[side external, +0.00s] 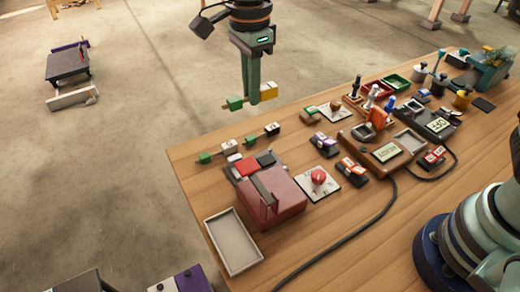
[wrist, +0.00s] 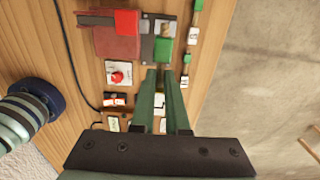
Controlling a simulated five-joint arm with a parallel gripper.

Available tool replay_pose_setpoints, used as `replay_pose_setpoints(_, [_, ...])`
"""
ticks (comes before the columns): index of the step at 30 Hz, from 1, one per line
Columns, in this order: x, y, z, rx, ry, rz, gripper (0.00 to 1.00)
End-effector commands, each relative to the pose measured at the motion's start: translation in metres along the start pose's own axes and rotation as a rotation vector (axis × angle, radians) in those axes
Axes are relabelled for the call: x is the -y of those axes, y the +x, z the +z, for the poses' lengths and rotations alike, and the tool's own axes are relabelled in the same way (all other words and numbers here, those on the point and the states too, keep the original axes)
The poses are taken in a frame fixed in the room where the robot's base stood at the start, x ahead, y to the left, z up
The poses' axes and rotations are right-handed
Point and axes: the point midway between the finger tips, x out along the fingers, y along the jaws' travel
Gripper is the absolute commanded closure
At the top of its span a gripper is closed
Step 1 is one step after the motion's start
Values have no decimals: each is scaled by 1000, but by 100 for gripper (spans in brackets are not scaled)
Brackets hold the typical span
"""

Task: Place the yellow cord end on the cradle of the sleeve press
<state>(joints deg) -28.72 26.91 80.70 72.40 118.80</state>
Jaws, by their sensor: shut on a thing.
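My gripper (side external: 253,99) is shut on a short cord piece above the table's far left edge. The cord's yellow end (side external: 269,90) sticks out to the right of the fingers and its green end (side external: 235,104) to the left. In the wrist view a green block (wrist: 163,50) shows beyond the fingertips (wrist: 163,73); the yellow end cannot be made out there. A dark red machine (side external: 272,202), probably the sleeve press, stands at the table's left end, also in the wrist view (wrist: 117,42). A red block (side external: 246,167) and dark parts sit behind it. I cannot tell which part is the cradle.
A second piece with green and white blocks (side external: 229,146) lies near the table edge. An empty tray (side external: 233,243) is at the front left. A red button box (side external: 318,180) is beside the press. Several devices and a black cable (side external: 345,238) crowd the right.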

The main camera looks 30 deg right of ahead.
Motion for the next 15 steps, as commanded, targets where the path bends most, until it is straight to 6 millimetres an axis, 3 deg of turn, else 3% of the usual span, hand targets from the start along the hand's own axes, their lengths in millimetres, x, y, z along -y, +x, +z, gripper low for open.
replay_pose_setpoints(9, [-1, 79, -2, -3, -1, 6, 100])
replay_pose_setpoints(15, [-1, 122, -1, -2, -1, 4, 100])
